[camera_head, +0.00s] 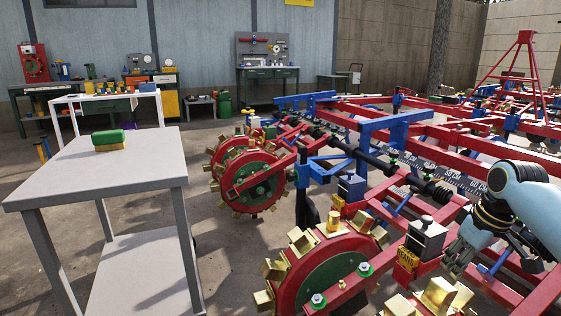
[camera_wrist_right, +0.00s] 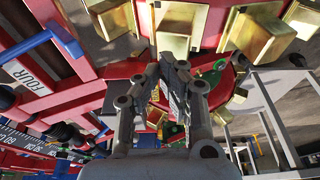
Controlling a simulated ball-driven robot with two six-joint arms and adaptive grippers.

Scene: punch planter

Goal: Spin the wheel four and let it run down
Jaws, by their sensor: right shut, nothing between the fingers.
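Red wheels with brass blocks around their rims stand along the planter frame. One wheel (camera_head: 290,268) with a green hub plate is at the bottom middle of the head view, and another wheel (camera_head: 236,160) is farther back. My right gripper (camera_head: 458,258) hangs at the right, just above brass blocks (camera_head: 437,295) at the bottom edge. In the wrist view my right gripper (camera_wrist_right: 174,72) is shut and empty, in front of a red wheel with brass blocks (camera_wrist_right: 258,36). A white plate reading FOUR (camera_wrist_right: 32,84) is on the left there. Whether the fingertips touch the wheel cannot be told. My left gripper is not in view.
A grey table (camera_head: 150,172) with a green and yellow block (camera_head: 109,140) stands left. Red beams (camera_head: 350,110) and blue brackets (camera_head: 390,128) crowd the right. The floor between table and planter is clear.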

